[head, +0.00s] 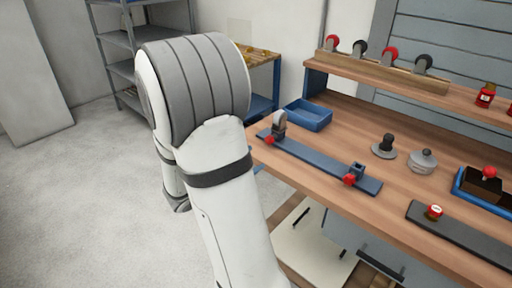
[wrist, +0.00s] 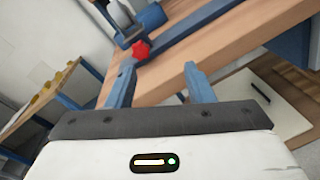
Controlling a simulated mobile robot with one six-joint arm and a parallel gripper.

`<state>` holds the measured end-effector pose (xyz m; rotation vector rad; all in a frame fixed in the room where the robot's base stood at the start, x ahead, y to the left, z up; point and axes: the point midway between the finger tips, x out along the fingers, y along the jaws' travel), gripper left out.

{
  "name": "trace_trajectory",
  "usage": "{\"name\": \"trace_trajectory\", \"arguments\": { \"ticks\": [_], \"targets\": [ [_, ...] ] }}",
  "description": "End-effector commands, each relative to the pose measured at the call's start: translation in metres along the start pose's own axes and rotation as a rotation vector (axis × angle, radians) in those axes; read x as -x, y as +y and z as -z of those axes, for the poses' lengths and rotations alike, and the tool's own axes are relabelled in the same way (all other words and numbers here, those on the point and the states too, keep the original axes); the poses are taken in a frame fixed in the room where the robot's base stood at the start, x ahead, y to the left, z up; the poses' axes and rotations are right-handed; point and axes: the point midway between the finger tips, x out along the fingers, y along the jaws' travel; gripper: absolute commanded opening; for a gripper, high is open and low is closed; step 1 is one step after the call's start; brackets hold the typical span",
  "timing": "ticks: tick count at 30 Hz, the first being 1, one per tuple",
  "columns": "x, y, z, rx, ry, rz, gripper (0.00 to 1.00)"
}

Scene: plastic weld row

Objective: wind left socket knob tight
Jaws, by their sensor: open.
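A dark blue rail (head: 318,165) lies along the front of the wooden bench, with a socket at each end. The left socket has a red knob (head: 269,140) on its front side, and a grey rounded piece (head: 279,120) stands upright in it. The right socket (head: 357,170) looks empty and has its own red knob (head: 349,179). In the wrist view my gripper (wrist: 158,67) is open and empty, its blue fingers apart. The left red knob (wrist: 141,50) shows beyond the fingertips, nearer the left finger, apparently untouched. My gripper is not visible in the head view.
A blue tray (head: 308,116) sits behind the rail's left end. A black-knobbed piece (head: 384,147), a grey lidded pot (head: 422,161) and a dark strip (head: 462,236) lie to the right. A raised shelf (head: 385,73) carries several knobbed pieces. Floor left of the bench is clear.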

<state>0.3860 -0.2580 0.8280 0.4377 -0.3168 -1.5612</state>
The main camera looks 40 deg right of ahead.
Motion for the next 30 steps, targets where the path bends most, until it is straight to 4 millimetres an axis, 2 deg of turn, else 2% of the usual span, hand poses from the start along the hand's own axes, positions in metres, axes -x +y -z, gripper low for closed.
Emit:
{"name": "trace_trajectory", "arguments": {
  "ticks": [5,9,12,16,18,21,25,30],
  "targets": [
    [0.029,-0.050,-0.017,-0.194,0.128,0.305,0.48],
    [0.074,-0.087,-0.014,-0.384,0.294,0.574,0.48],
    [0.114,-0.102,-0.008,-0.526,0.432,0.755,0.48],
    [0.169,-0.107,-0.002,-0.701,0.617,0.965,0.37],
    [0.196,-0.104,-0.002,-0.778,0.707,1.057,0.36],
    [0.226,-0.099,-0.003,-0.862,0.809,1.161,0.36],
    [0.248,-0.092,-0.006,-0.926,0.886,1.243,0.36],
    [0.256,-0.090,-0.008,-0.957,0.908,1.278,0.36]
  ]
}}
